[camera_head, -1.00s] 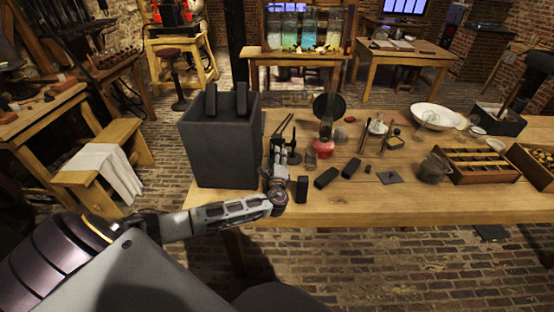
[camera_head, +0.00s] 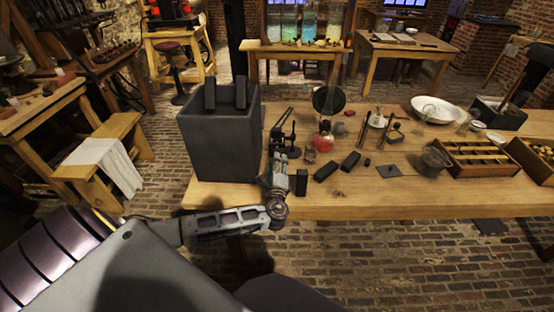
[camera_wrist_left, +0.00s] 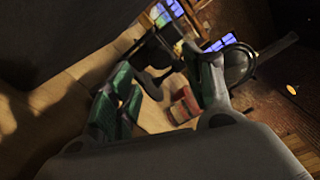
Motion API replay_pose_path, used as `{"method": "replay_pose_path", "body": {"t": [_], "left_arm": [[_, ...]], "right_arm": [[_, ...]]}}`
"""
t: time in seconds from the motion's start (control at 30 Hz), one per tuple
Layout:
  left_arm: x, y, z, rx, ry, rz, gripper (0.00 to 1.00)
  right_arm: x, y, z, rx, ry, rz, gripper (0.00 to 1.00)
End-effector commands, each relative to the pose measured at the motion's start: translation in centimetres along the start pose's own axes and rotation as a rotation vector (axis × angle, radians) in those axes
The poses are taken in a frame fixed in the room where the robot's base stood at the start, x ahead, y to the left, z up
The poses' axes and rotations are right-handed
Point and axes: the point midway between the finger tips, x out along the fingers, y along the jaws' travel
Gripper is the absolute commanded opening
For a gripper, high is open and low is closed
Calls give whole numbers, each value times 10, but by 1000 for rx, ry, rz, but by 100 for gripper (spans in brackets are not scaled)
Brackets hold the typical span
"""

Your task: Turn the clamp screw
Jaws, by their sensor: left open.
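A dark clamp stand (camera_head: 284,135) with a slanted rod stands on the wooden table, right of the big dark box. I cannot make out its clamp screw. My left gripper (camera_head: 281,157) is just in front of the stand, low over the table. In the left wrist view the open fingers (camera_wrist_left: 165,88) have green-dark pads, with a black part of the stand (camera_wrist_left: 153,86) showing beyond and between them. I cannot tell whether they touch it. My right gripper is not in view.
The tall dark box (camera_head: 218,146) stands close on the left. A red flask (camera_head: 323,141) and round dark disc (camera_head: 328,100) are right of the stand. Black blocks (camera_head: 326,170) lie near the front. The table's front edge (camera_head: 400,207) is bare.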

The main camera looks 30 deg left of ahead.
Motion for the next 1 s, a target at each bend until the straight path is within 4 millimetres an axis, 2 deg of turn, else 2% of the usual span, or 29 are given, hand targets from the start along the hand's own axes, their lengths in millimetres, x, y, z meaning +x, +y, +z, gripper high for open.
{"method": "replay_pose_path", "body": {"t": [0.2, 0.4, 1.0], "left_arm": [[-28, 1, 0, 0, 2, 2, 52], [-43, 1, 0, 0, 0, 2, 52], [-47, 0, 0, 0, 0, 1, 52]], "right_arm": [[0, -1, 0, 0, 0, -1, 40], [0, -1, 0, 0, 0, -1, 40], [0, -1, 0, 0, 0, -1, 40]]}}
